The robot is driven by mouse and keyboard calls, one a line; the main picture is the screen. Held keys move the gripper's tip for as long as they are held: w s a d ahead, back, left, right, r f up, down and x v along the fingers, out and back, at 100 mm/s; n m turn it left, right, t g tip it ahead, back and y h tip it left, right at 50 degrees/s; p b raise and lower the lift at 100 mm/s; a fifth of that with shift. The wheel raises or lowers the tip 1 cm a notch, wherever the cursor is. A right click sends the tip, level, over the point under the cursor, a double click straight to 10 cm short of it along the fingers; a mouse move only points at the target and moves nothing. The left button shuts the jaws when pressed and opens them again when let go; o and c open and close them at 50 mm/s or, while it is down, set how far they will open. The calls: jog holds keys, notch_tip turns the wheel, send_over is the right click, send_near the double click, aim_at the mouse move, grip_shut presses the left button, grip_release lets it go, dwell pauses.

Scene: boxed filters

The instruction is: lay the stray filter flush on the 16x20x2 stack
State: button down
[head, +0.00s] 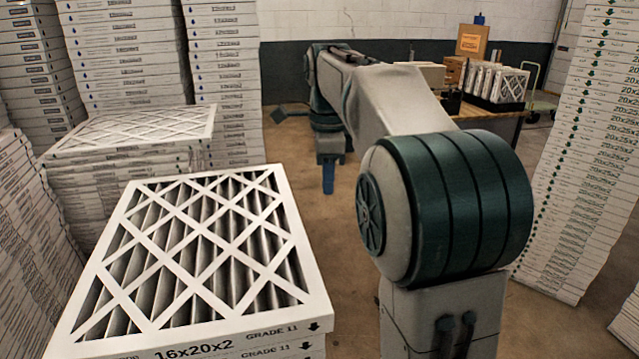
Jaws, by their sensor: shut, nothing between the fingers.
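The 16x20x2 stack (312,352) stands at the lower left, close to me, with its label facing me. Its top filter (205,325) has a white lattice face over grey pleats and a label reading 16x20x2 GRADE 11. It looks roughly in line with the filter below, but most of the stack is cut off by the frame. No filter lies clearly apart, so I cannot tell which one is the stray. My gripper (328,178) points down over open floor, beyond and to the right of this stack. Its blue fingers are shut and empty.
A lower stack with a lattice-faced filter (140,128) on top stands behind the near stack. Tall stacks (125,50) line the back left, and another tall stack (590,150) stands at the right. A wooden table (465,111) holds boxes and upright filters. Floor shows between.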

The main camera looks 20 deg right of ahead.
jog(key=a+f+p, duration=0.1)
jog(key=a+f, duration=0.3)
jog(key=f, duration=0.4)
jog(key=shift+w+p, duration=0.4)
jog(key=shift+w, duration=0.1)
